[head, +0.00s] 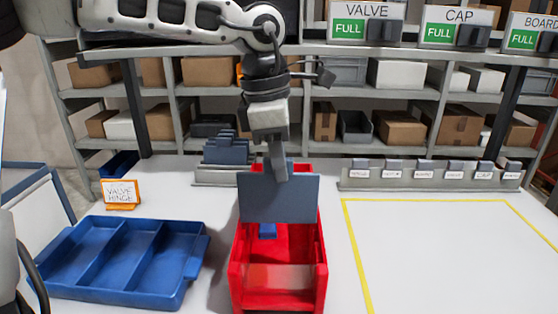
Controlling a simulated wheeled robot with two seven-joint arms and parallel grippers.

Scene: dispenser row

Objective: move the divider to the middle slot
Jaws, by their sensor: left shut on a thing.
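The divider (295,204) is a flat grey-blue plate. My left gripper (277,168) points down and is shut on its top edge, holding it upright over the red bin (318,285). The divider hides the back part of the bin, and whether its lower edge sits in a slot cannot be told. A small blue piece (268,231) shows inside the bin, just below the divider. The slots themselves are not clearly visible. My right gripper is not in view.
A blue tray with three compartments (205,243) lies at left, with an orange-framed sign (121,193) behind it. A rack of grey-blue plates (227,151) stands behind the bin. A row of labelled holders (430,187) stands at right. The yellow-outlined area (450,250) is clear.

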